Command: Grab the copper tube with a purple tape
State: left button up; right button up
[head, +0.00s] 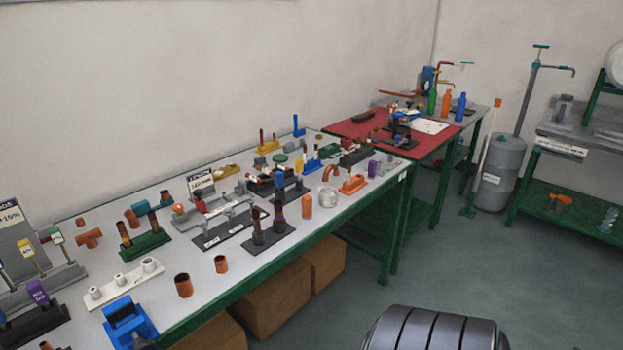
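A dark stand (268,238) near the front edge of the long table holds two upright tubes. The right tube (279,209) is copper-brown and seems to carry a purple band around its middle. The left tube (257,222) is dark, and its band colour is too small to tell. Neither of my grippers is in view; a dark ribbed rounded part at the bottom right appears to be mine.
The long table (190,268) is crowded with fittings: loose copper pieces (183,285), a green stand (145,243), an orange block (353,184) and a blue device (128,318). A red-topped table (360,127) stands behind. Cardboard boxes (270,303) sit underneath. Floor (455,250) at right is clear.

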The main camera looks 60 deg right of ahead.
aim_at(278, 204)
jog(key=z, duration=1.7)
